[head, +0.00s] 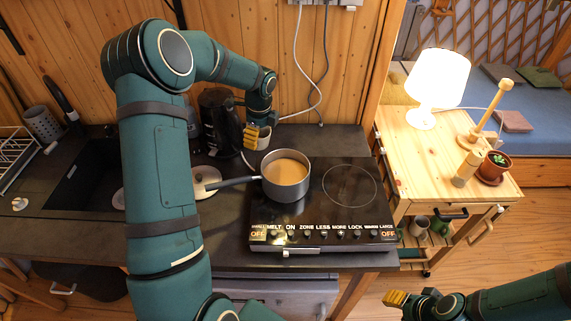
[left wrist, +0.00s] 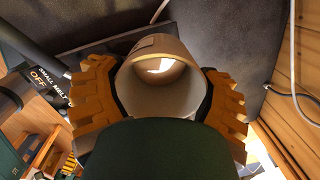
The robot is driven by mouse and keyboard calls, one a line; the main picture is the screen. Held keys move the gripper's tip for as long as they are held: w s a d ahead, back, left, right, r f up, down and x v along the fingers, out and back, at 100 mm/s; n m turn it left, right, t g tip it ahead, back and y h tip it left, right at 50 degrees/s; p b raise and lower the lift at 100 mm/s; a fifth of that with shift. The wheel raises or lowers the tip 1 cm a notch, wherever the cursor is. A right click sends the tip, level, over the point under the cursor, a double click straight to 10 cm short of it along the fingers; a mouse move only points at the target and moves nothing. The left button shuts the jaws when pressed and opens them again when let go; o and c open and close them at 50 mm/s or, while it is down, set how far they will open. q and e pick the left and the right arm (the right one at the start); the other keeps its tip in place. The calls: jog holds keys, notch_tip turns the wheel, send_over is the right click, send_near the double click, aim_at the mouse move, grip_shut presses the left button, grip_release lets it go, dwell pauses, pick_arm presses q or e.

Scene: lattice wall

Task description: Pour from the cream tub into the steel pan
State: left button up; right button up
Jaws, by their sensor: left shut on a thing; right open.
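The steel pan (head: 290,187) sits upright on the left zone of the black cooktop, holding tan contents, with its handle pointing left. My left gripper (head: 258,137) is just behind and left of the pan, above the back of the counter. It is shut on the cream tub (head: 264,141), which is mostly hidden by the fingers in the head view. My right gripper (head: 398,299) is open and empty at the lower right, over the floor.
The cooktop (head: 340,222) has an empty right zone (head: 350,186). A dark kettle-like appliance (head: 219,122) stands behind my left forearm. A white round lid-like item (head: 206,180) lies by the pan handle. A wooden cart (head: 420,165) with a lamp (head: 437,82) stands right.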

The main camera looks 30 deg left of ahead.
pick_arm(q)
jog(key=shift+w+a+f+h, duration=0.15)
jog(key=shift+a+f+h, duration=0.15)
jog(key=shift+a+f, duration=0.25)
jog(key=shift+w+a+f+h, duration=0.15)
jog(key=shift+a+f+h, duration=0.15)
jog(key=shift+a+f, duration=0.25)
jog(key=shift+r, duration=0.1)
jog(key=shift+r, duration=0.15)
jog(key=shift+r, duration=1.9)
jog(key=shift+s, duration=0.15)
